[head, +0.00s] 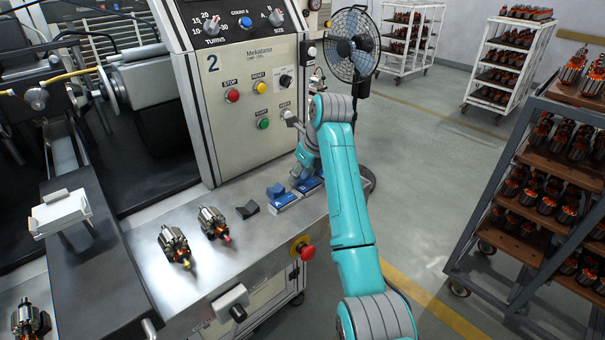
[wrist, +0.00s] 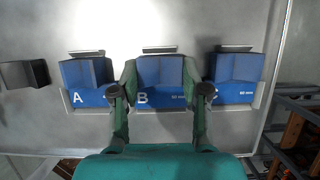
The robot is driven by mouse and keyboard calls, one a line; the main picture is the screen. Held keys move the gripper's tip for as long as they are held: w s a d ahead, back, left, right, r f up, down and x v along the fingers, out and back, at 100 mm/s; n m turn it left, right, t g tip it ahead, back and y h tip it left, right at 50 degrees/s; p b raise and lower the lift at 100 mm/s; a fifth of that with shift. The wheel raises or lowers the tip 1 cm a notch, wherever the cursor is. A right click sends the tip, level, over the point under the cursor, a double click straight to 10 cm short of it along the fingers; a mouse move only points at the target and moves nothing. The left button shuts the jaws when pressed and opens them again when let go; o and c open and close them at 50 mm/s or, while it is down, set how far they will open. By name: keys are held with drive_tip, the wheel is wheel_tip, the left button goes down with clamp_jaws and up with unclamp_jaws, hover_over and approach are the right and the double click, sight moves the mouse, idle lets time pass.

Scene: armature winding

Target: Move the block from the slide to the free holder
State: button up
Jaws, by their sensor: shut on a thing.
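Three blue holders marked A (wrist: 88,99), B (wrist: 160,101) and C (wrist: 228,99) stand in a row on the metal bench in the wrist view. A blue notched block (wrist: 160,70) is at holder B between my fingers. My gripper (wrist: 160,78) is shut on it, one finger on each side. I cannot tell whether the block is fully seated or slightly raised. Similar blue blocks sit at A (wrist: 87,70) and C (wrist: 238,66). In the head view, holder A (head: 286,202) shows left of my gripper (head: 304,176), and my arm hides holder C. I cannot identify the slide.
A dark block (head: 247,208) lies left of holder A, apart from it. Two armatures (head: 213,222) (head: 174,244) lie farther left on the bench. The control panel (head: 250,95) rises behind. A red stop button (head: 307,252) is at the front edge. A loaded rack (head: 540,190) stands right.

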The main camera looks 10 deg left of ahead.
drive_tip(key=shift+f, duration=0.25)
drive_tip(key=o, duration=1.3)
drive_tip(key=shift+o, duration=0.2)
drive_tip(key=shift+v, duration=3.75)
